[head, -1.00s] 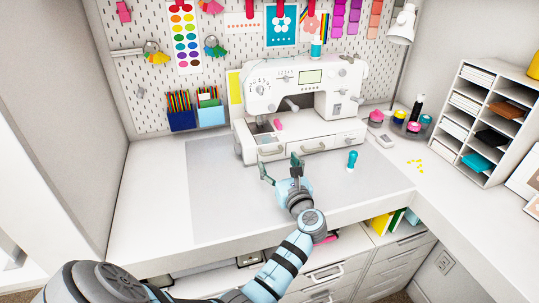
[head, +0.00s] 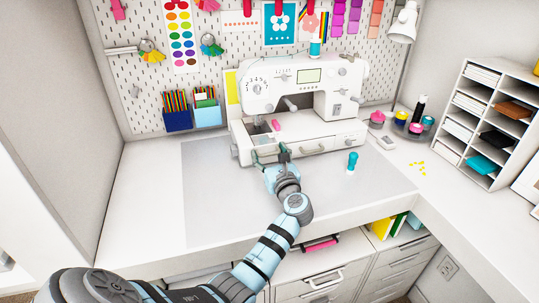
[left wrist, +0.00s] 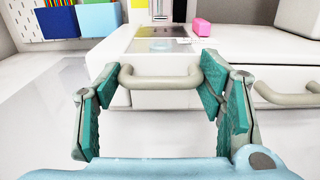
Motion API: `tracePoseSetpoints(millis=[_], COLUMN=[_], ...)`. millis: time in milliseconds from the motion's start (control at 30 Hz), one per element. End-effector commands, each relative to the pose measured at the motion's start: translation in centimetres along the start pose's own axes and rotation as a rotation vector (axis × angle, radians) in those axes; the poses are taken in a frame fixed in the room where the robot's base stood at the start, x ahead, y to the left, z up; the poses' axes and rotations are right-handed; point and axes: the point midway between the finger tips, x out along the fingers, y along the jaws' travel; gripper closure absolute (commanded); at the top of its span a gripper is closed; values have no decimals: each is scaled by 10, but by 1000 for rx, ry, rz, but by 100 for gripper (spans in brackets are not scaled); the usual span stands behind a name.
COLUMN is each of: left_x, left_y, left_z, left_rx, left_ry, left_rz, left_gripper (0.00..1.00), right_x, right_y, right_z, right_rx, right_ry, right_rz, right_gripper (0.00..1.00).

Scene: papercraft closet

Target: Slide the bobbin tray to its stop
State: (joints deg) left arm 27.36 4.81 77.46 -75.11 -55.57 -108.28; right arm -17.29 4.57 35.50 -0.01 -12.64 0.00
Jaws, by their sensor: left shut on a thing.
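The white sewing machine (head: 300,90) stands on the table. The bobbin tray (left wrist: 140,100) is the white drawer-like front at the left of its base, with a pale bar handle (left wrist: 160,80). My left gripper (head: 270,157) is at this front; in the left wrist view its teal fingers (left wrist: 160,88) are shut on the two ends of the handle. In the head view my gripper partly hides the tray and handle. I cannot tell how far the tray stands out from the base. My right gripper is not in view.
A second handled front (head: 318,148) is to the right of the tray. A pink block (left wrist: 201,27) lies on the machine's base. The mat's left part is clear.

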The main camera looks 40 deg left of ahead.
Motion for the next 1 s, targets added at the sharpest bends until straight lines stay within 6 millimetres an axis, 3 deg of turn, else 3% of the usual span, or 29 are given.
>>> tracePoseSetpoints(millis=[233,400,700,733,800,1000], left_x=[-36,-61,-63,-63,-63,-63], left_y=[-2,-2,-1,-1,-1,-1], left_z=[4,2,0,0,0,0], left_rx=[-5,-5,-5,-5,-5,-4], left_ry=[8,6,1,1,1,1], left_rz=[-7,-6,-4,-4,-4,-4], left_gripper=[88,88,88,35,28,28], right_x=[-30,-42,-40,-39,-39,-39], right_y=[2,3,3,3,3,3], right_z=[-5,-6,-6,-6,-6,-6], right_rx=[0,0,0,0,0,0], right_ry=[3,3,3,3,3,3], right_rz=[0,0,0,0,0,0], right_gripper=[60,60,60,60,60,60])
